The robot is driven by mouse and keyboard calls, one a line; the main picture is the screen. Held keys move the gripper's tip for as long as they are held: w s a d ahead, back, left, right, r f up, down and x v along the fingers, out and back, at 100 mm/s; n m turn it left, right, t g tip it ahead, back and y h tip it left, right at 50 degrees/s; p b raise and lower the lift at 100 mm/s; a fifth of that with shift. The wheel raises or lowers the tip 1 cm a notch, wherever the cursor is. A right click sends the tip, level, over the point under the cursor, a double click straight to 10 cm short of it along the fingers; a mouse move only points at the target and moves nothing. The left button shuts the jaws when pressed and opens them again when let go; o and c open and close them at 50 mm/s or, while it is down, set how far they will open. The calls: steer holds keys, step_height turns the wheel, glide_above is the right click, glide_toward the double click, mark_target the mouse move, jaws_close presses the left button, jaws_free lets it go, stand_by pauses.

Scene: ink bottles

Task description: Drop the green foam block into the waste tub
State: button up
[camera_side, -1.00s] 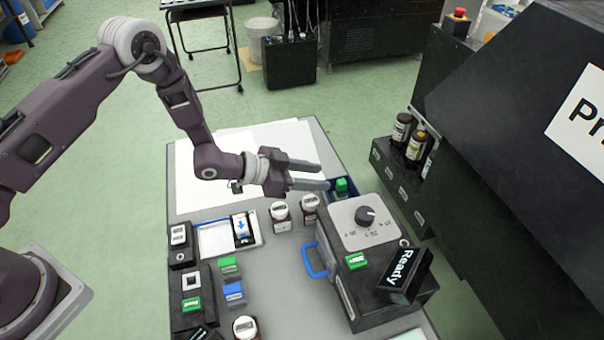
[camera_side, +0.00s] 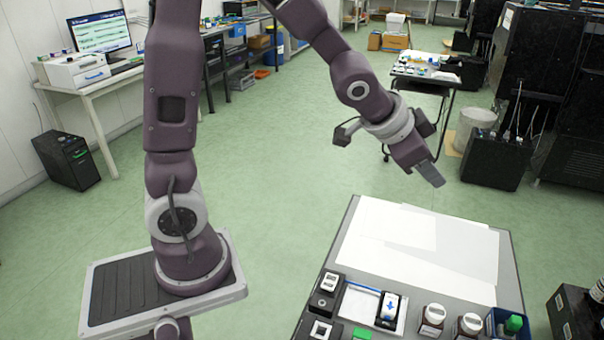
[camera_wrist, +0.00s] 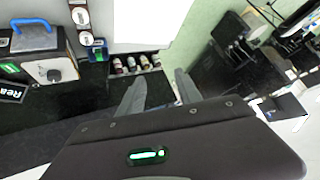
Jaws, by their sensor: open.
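A small blue tub (camera_side: 492,322) stands at the front right of the work table, at the picture's lower edge. A green piece (camera_side: 514,324), seemingly the foam block, stands in it and rises above the rim. In the wrist view the blue tub (camera_wrist: 106,54) is at upper left, with green showing inside. Its lower part is hidden. My gripper (camera_side: 432,175) is raised above and behind the table's far edge, well away from the tub. In the wrist view its two fingers (camera_wrist: 160,92) are apart, with nothing between them.
White sheets (camera_side: 420,240) cover the far part of the table. Two white-capped bottles (camera_side: 432,318) stand left of the tub. A tray with a blue-arrow piece (camera_side: 390,308) and another green piece (camera_side: 362,332) are farther left. Open floor lies behind the table.

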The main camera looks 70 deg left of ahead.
steer(key=s+r+n+g, duration=0.1)
steer(key=s+r+n, duration=0.1)
steer(key=s, duration=1.1)
steer(key=s+a+r+n+g, duration=0.1)
steer(key=s+r+n+g, duration=0.1)
steer(key=s, duration=1.2)
steer(key=shift+r, duration=0.25)
